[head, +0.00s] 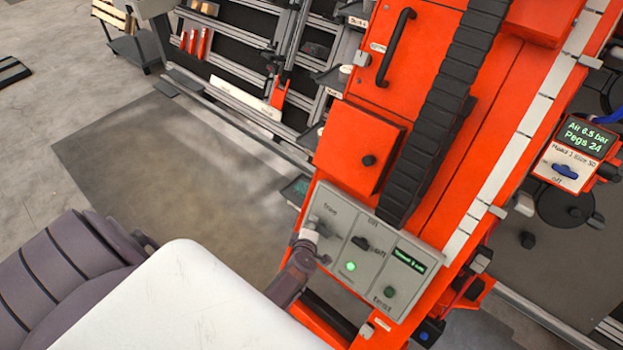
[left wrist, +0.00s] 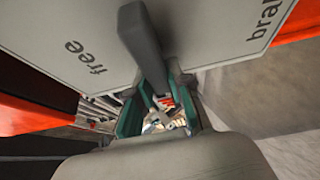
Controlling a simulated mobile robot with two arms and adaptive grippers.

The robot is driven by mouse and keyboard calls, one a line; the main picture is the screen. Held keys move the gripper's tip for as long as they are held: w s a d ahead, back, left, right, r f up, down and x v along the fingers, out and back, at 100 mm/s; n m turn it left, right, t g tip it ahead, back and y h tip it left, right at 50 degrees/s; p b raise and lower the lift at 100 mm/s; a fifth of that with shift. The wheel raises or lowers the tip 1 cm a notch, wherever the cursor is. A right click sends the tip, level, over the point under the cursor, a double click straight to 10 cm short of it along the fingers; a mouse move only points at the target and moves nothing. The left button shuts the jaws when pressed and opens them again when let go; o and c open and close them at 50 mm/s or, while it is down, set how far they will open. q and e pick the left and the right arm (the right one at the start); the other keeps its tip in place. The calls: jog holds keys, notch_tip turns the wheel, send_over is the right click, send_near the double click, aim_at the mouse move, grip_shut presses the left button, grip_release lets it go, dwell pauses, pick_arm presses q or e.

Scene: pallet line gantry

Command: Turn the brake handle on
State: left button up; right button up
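The grey control panel (head: 367,255) sits on the orange machine in the head view, tilted. The brake handle (left wrist: 142,45) is a dark grey bar in the left wrist view. It stands between the printed words "free" and "brake", its lower end toward my fingers. My left gripper (head: 312,236) is at the panel's left end in the head view and hides most of the handle there. In the left wrist view its green-padded fingers (left wrist: 165,100) are apart, one on each side of the handle's end, with a gap showing between them. My right gripper is not in view.
An orange box (head: 358,150) juts out above. The floor (head: 170,160) at left is clear.

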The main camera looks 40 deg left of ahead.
pick_arm(q)
jog(key=o, duration=0.4)
jog(key=shift+a, duration=0.1)
jog(key=shift+s+d+r, duration=0.1)
jog(key=shift+s+d, duration=0.15)
jog(key=shift+s, duration=0.25)
jog(key=s+d, duration=0.1)
jog(key=s, duration=0.2)
jog(key=s+d, duration=0.2)
jog(key=s, duration=0.2)
jog(key=s+d, duration=0.2)
jog(key=s, duration=0.1)
jog(key=shift+s+d+r, duration=0.1)
jog(key=shift+s+d, duration=0.15)
jog(key=shift+s, duration=0.15)
